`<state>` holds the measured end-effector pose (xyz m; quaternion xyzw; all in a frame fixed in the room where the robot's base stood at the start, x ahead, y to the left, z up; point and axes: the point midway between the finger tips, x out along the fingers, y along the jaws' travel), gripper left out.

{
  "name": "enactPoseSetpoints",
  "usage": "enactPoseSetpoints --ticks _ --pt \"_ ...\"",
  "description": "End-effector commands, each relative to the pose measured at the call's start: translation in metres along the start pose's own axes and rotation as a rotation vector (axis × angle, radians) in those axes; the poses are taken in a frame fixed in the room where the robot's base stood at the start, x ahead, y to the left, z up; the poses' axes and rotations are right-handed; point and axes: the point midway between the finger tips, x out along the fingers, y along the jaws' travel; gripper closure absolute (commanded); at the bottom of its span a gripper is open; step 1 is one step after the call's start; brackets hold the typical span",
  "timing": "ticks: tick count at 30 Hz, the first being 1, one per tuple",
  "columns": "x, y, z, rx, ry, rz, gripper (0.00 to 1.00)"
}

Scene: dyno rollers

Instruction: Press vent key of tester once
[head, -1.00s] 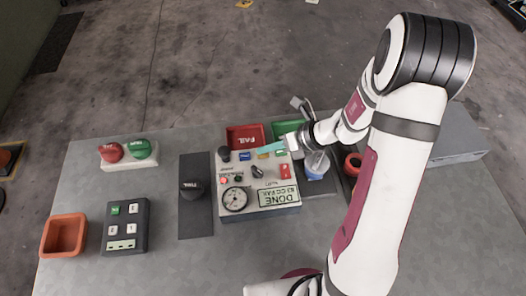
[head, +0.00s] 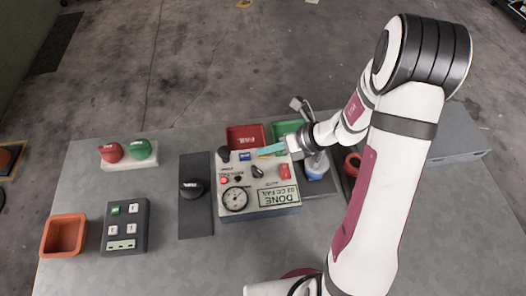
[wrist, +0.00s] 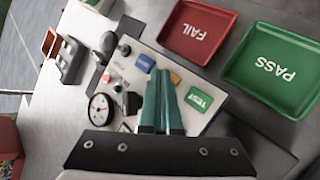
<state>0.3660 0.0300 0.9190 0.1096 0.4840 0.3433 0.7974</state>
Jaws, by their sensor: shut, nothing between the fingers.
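The tester (head: 260,210) is a pale box with a round gauge (head: 235,198) and a display (head: 277,197) reading DONE with a FAIL line below. Along its back edge are a blue key (head: 244,155), a yellow key (wrist: 175,78) and a green TEST key (wrist: 199,99). A red key (head: 285,171) is at its right. I cannot read which key is marked vent. My gripper (head: 261,152) has teal fingers, shut and empty. Its fingertips (wrist: 159,72) are over the back row, close to the blue and yellow keys; I cannot tell whether they touch. The fingers partly hide the yellow key.
Red FAIL (head: 246,136) and green PASS (wrist: 275,65) trays lie behind the tester. A dark plate with a black knob (head: 191,188), a keypad (head: 125,226), an orange bin (head: 64,235) and red and green buttons (head: 128,154) stand left. A blue-white container (head: 316,167) is close right.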

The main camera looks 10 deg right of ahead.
Motion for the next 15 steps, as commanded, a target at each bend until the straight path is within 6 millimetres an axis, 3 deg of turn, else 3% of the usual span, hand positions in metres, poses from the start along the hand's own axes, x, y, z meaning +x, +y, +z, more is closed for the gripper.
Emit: enactPoseSetpoints --ticks 15 --pt "-0.01 0.0075 0.007 0.001 0.0 0.0 1.0"
